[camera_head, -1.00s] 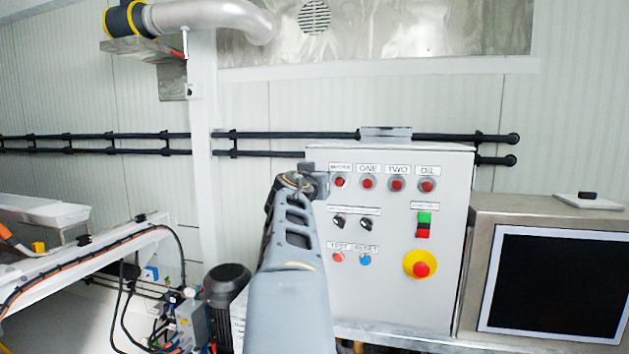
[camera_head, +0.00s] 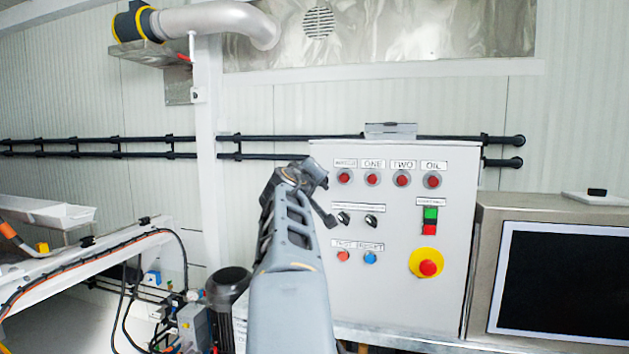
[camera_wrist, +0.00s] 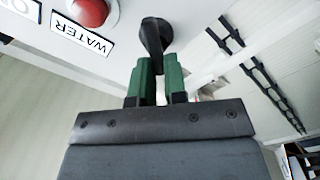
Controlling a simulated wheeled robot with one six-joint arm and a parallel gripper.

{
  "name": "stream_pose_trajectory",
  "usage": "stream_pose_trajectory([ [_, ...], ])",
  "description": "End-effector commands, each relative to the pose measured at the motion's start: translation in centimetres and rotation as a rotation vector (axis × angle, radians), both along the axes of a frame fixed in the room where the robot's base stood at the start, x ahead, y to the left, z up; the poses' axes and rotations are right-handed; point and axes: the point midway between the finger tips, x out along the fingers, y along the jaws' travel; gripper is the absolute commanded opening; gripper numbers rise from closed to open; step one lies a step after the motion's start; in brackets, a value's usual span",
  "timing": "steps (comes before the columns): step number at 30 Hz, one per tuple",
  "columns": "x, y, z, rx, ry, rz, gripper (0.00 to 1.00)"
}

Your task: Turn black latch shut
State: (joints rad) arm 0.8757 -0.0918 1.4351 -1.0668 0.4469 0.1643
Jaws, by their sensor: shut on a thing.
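The black latch (camera_wrist: 153,34) shows at the top middle of the wrist view, by the edge of the control box (camera_head: 395,290). Its wide rounded end is on the white face, and its narrow part runs down between the green fingers. My gripper (camera_wrist: 158,70) is shut on the latch, with one finger on each side. In the head view my arm's end stands at the box's upper left edge and hides the latch and the fingertips. How far the latch is turned cannot be told.
A red button (camera_wrist: 90,10) and the WATER label (camera_wrist: 81,36) lie close to the latch. More buttons, two black knobs and a yellow-ringed emergency stop (camera_head: 427,267) are on the box. A monitor (camera_head: 565,282) stands right. Black rails (camera_head: 95,147) run along the wall.

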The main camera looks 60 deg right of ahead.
Motion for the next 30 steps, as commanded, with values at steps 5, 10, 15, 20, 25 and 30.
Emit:
stream_pose_trajectory([
  [5,0.3,0.1,-0.4,-0.050,0.160,0.001,0.00],
  [10,0.4,0.1,-0.7,-0.096,0.308,0.001,0.00],
  [15,0.5,0.1,-0.9,-0.139,0.442,0.001,0.00],
  [20,0.5,0.1,-1.1,-0.171,0.543,0.001,0.00],
  [25,0.5,0.1,-1.3,-0.196,0.621,0.001,0.00],
  [30,0.5,0.1,-1.4,-0.211,0.668,0.001,0.00],
])
